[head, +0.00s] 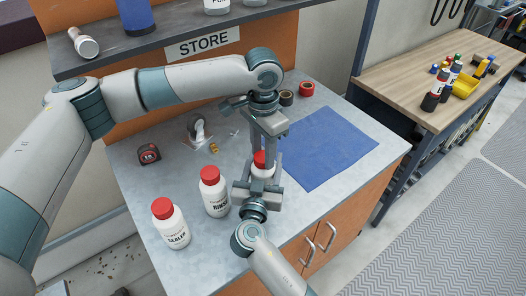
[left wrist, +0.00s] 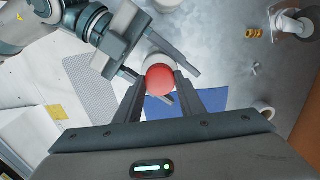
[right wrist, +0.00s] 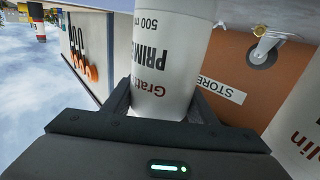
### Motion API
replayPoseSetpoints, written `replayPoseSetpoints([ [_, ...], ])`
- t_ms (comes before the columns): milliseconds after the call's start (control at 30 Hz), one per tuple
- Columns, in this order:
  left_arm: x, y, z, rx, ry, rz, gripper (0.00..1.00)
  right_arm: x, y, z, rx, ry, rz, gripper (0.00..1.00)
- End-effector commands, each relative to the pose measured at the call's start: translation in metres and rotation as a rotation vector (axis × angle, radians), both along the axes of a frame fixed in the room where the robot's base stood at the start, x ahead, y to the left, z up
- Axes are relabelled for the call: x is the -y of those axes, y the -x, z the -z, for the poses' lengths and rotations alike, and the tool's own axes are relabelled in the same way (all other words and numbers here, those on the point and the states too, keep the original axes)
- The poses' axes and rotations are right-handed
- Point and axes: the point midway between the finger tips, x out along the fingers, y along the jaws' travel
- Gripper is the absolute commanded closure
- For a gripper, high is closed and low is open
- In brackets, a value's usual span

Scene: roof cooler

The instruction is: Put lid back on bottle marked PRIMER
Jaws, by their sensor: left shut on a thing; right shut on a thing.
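The white PRIMER bottle (right wrist: 170,55) stands between the fingers of my right gripper (right wrist: 160,100), which is shut on its body. Its label reads upside down in the right wrist view. In the head view the bottle (head: 262,173) is partly hidden by my right gripper (head: 263,180). My left gripper (head: 264,152) comes down from above and is shut on a red lid (head: 259,158). The lid (left wrist: 160,78) shows between its fingers (left wrist: 158,88) in the left wrist view, with white bottle just behind it. Whether the lid is seated on the neck cannot be told.
Two other white bottles with red lids, RINSE (head: 214,192) and SEALER (head: 170,224), stand left on the grey counter. A blue mat (head: 320,148) lies right. A tape measure (head: 149,154), a caster (head: 198,132) and tape rolls (head: 306,89) lie farther back under the STORE shelf.

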Motion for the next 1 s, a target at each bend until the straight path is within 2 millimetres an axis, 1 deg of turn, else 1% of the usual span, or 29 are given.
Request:
replayPoseSetpoints([
  [133,0.000,0.000,0.000,0.000,0.000,0.000,0.91,0.000,0.000,0.000,0.000,0.000,0.000,1.00],
  [167,0.000,0.000,0.000,0.000,0.000,0.000,0.60,0.000,0.000,0.000,0.000,0.000,0.000,1.00],
  [200,0.000,0.000,0.000,0.000,0.000,0.000,0.50,0.000,0.000,0.000,0.000,0.000,0.000,1.00],
  [233,0.000,0.000,0.000,0.000,0.000,0.000,0.43,0.000,0.000,0.000,0.000,0.000,0.000,1.00],
  [533,0.000,0.000,0.000,0.000,0.000,0.000,0.43,0.000,0.000,0.000,-0.001,0.000,0.000,1.00],
  [667,0.000,0.000,-0.004,0.001,0.001,0.000,0.43,0.000,0.000,0.000,-0.001,0.000,0.000,1.00],
  [767,0.001,-0.001,-0.011,0.002,0.002,0.000,0.43,0.000,0.000,0.000,-0.001,0.000,0.000,1.00],
  [867,0.000,-0.001,-0.023,0.002,0.001,0.001,0.43,0.000,0.000,0.000,-0.001,0.000,0.000,1.00],
  [1000,0.000,-0.001,-0.045,0.003,0.002,0.001,0.43,0.000,0.000,0.000,-0.001,0.000,0.000,1.00],
])
